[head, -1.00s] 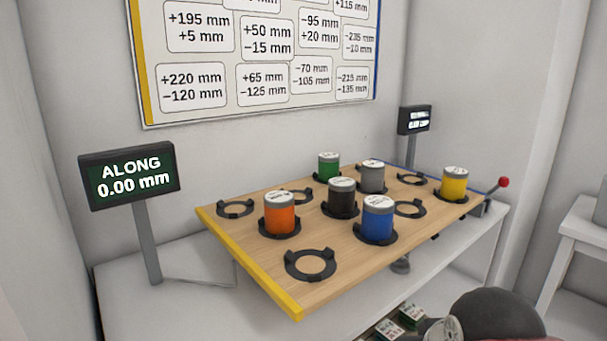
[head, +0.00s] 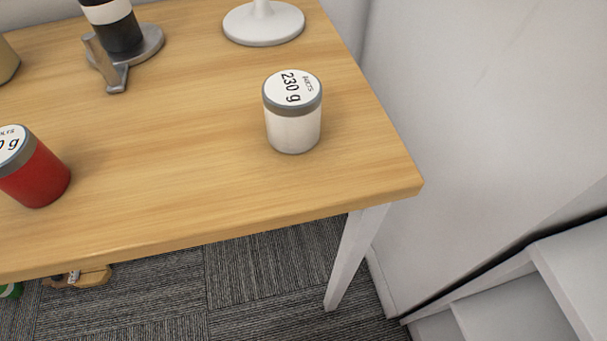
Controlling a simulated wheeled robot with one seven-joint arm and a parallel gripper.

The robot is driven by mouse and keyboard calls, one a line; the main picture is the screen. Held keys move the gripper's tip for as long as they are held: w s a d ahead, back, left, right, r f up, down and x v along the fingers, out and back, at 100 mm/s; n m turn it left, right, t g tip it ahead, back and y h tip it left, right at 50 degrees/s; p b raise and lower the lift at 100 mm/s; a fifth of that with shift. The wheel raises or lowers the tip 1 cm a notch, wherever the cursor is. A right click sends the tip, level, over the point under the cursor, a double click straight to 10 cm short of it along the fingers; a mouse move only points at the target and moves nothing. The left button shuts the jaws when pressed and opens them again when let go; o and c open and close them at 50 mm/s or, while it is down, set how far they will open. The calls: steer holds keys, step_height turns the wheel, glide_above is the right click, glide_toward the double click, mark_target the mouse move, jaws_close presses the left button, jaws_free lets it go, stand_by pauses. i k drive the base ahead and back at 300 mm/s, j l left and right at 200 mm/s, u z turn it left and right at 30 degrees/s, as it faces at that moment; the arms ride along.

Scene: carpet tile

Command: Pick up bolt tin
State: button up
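A red tin (head: 36,180) with a grey rim and a white lid label stands at the left edge of the head view, partly cut off. Its label shows the end of a word, seemingly "OLTS", and part of a weight ending in "0 g". A white tin (head: 293,130) with a grey rim stands upright near the table's right front corner. My gripper is not in view.
A black item with a white band (head: 118,32) sits on a grey metal stand (head: 152,45) at the back left. A white round base (head: 263,24) stands at the back. A wall (head: 460,90) and white steps (head: 570,270) lie to the right. The table's middle is clear.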

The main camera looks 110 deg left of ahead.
mark_target(292, 99)
steer(key=l+u, duration=0.15)
steer(key=u, duration=0.35)
steer(key=l+u, duration=0.15)
steer(key=u, duration=0.3)
steer(key=l+u, duration=0.15)
steer(key=u, duration=0.35)
steer(key=j+u, duration=0.15)
steer(key=u, duration=0.3)
steer(key=i+j+u, duration=0.1)
steer(key=u, duration=0.4)
steer(key=j+u, duration=0.1)
steer(key=u, duration=0.35)
steer(key=i+u, duration=0.15)
steer(key=u, duration=0.3)
steer(key=i+u, duration=0.1)
steer(key=u, duration=0.35)
steer(key=k+l+u, duration=0.25)
steer(key=l+u, duration=0.25)
steer(key=k+l, duration=0.05)
